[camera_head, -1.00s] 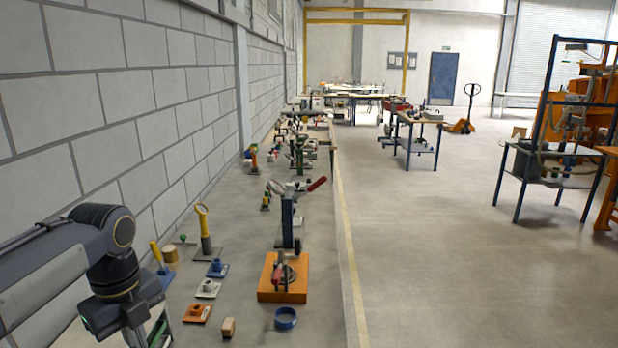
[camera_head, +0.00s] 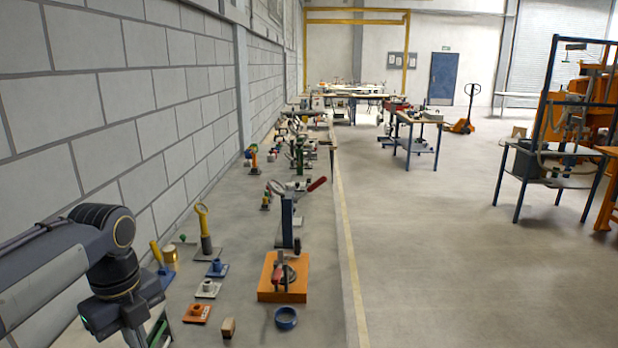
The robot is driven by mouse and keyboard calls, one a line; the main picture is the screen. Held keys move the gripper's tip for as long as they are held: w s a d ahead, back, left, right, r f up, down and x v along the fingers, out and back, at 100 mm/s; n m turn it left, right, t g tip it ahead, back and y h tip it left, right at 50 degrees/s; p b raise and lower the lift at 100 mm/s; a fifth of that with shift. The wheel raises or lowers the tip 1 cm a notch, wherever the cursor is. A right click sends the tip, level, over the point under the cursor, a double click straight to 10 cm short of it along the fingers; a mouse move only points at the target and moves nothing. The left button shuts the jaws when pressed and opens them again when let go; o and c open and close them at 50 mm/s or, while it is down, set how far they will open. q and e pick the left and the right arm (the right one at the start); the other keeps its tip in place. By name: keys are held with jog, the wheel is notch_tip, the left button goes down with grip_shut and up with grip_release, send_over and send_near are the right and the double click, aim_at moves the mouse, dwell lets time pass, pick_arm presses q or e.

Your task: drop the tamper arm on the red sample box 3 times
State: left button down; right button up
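A press-like stand that looks like the tamper has a dark blue upright column (camera_head: 287,218) and a lever with a red grip (camera_head: 317,184) sloping up to the right at its top. In front of the column is an orange base block (camera_head: 282,295). A dark round fitting with a red part (camera_head: 281,273) sits on the block; I cannot tell if this is the red sample box. My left arm enters at the lower left, well left of the stand and apart from it. Its gripper fingers are cut off by the lower edge. My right gripper does not show.
A blue ring (camera_head: 286,318) and a small brown block (camera_head: 228,327) lie in front of the orange base. Small orange (camera_head: 197,313), white (camera_head: 208,289) and blue (camera_head: 217,268) plates and a yellow-handled tool (camera_head: 204,230) stand to its left. A block wall bounds the left.

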pick_arm(q)
notch_tip(320, 180, down, 3)
jog(key=shift+f+b, duration=0.2)
jog(key=shift+b, duration=0.75)
jog(key=shift+s+d+p, duration=0.1)
jog(key=shift+d+p, duration=0.3)
jog(key=shift+d, duration=2.95)
jog(key=shift+r, duration=0.2)
notch_tip(320, 180, up, 8)
jog(key=p, duration=0.7)
jog(key=shift+f+p, duration=0.1)
jog(key=shift+p, duration=0.25)
